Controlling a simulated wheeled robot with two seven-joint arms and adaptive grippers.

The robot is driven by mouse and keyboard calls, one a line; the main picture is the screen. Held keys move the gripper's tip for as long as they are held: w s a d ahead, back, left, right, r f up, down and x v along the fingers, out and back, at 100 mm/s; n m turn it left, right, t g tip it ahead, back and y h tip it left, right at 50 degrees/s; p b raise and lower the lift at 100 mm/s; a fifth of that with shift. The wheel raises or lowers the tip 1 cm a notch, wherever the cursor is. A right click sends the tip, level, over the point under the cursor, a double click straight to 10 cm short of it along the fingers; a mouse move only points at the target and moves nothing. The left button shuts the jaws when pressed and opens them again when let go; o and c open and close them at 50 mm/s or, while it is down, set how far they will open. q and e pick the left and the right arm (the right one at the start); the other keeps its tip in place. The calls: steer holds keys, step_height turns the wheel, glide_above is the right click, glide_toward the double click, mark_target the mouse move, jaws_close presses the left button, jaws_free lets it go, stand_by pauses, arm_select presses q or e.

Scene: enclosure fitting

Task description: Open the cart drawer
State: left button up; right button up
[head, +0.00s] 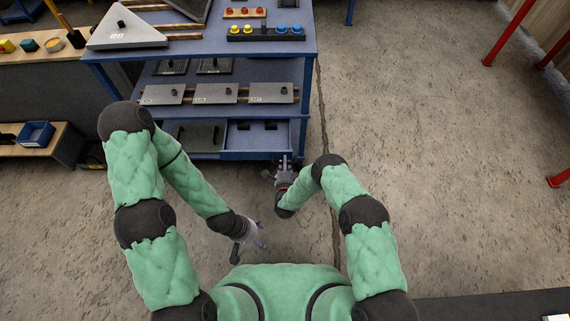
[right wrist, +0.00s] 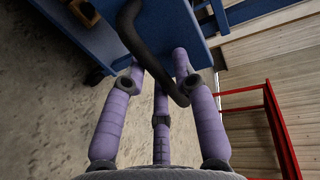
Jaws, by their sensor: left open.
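The blue cart (head: 300,52) stands at the top of the head view. Its drawer (head: 258,156) is low on the right side, and part of its blue inside with dark items shows from above. My right gripper (head: 284,163) is at the drawer's right front end. In the right wrist view, a black curved handle (right wrist: 150,60) runs between the purple fingers of my right gripper (right wrist: 160,66), close to a blue face. Whether the fingers press on it is unclear. My left gripper (head: 257,234) is open and empty, above the floor in front of the cart.
Grey plates (head: 215,93) lie on the cart's shelf, and a dark panel with a handle (head: 197,134) is left of the drawer. A low bench with a blue bin (head: 36,133) stands left.

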jaws_close()
steer(key=p+v, duration=0.1)
steer(key=v, duration=0.1)
steer(key=f+v, duration=0.1)
steer(key=v, duration=0.2)
steer(key=shift+p, duration=0.35)
steer(key=shift+o, duration=1.2)
jaws_free()
steer(key=shift+s, duration=0.1)
steer(key=v, duration=1.1)
steer(key=shift+s, duration=0.4)
